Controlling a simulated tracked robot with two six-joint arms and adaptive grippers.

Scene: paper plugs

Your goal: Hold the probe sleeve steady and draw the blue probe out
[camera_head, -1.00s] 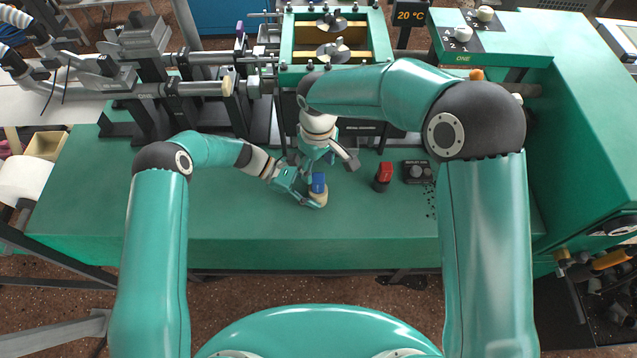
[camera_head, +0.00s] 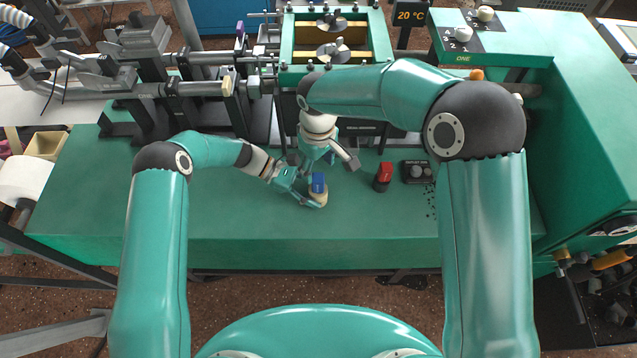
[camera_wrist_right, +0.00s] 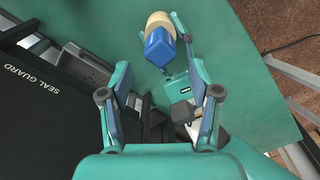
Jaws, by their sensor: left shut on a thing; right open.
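The blue probe (camera_head: 318,182) stands in a tan probe sleeve (camera_head: 318,197) on the green bench top, near the middle of the head view. In the right wrist view the blue probe (camera_wrist_right: 159,46) and tan sleeve (camera_wrist_right: 158,22) are at the top. My left gripper (camera_head: 312,200) is shut on the sleeve from the left, low on its side; its fingers show beside the sleeve in the wrist view (camera_wrist_right: 188,38). My right gripper (camera_wrist_right: 158,68) is open and empty, with the probe just beyond its fingertips. In the head view its own wrist and fingers partly hide each other.
A red-topped plug (camera_head: 384,174) with a dark base stands to the right, beside a black knob box (camera_head: 417,171) and scattered dark bits. A black machine panel marked SEAL GUARD (camera_wrist_right: 45,100) is close to my right gripper. The bench front is clear.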

